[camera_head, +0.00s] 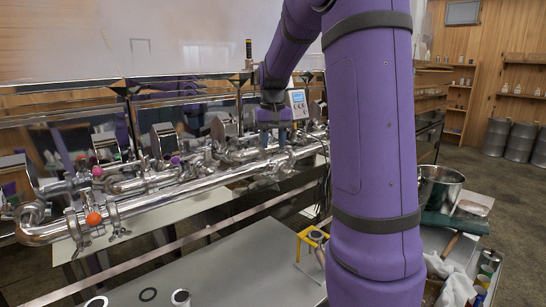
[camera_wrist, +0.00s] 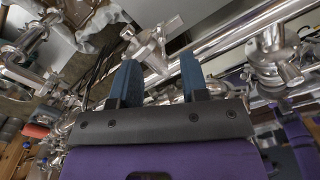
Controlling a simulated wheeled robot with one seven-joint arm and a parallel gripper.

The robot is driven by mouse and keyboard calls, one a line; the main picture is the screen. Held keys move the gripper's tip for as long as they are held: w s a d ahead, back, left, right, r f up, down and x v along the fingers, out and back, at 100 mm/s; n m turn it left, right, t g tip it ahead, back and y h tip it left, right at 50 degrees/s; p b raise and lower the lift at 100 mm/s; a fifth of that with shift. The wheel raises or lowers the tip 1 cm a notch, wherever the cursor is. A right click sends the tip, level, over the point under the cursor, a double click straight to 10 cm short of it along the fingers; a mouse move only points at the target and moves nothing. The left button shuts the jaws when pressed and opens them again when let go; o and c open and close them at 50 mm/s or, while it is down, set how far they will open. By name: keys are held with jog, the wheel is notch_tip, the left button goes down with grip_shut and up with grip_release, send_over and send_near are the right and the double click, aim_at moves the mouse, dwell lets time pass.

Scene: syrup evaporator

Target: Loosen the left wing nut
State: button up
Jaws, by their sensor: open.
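My gripper (camera_head: 274,138) hangs over the right part of the shiny steel pipework in the head view. In the wrist view its two blue fingers (camera_wrist: 159,64) stand apart, with nothing held between them. A steel wing-shaped piece (camera_wrist: 150,42), which looks like a wing nut on a clamp, lies just beyond the fingertips, in line with the gap. Contact cannot be told. Another clamp-like steel fitting (camera_wrist: 272,48) is at the right. In the head view the fitting at my gripper is too small and partly hidden to make out its nut.
A long steel pipe (camera_head: 160,203) runs along the front, with an orange knob (camera_head: 94,218) at its left end. A grey table (camera_head: 225,270) below has a yellow stand (camera_head: 313,238) and small dark rings. A steel pot (camera_head: 440,185) stands at the right.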

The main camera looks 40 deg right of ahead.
aim_at(273, 165)
jog(key=shift+r, duration=1.7)
jog(key=shift+s+d+f, duration=0.1)
jog(key=shift+s+a, duration=0.1)
jog(key=shift+a, duration=0.1)
notch_tip(273, 165, down, 11)
jog(key=shift+r, duration=0.15)
jog(key=shift+c, duration=0.3)
grip_shut()
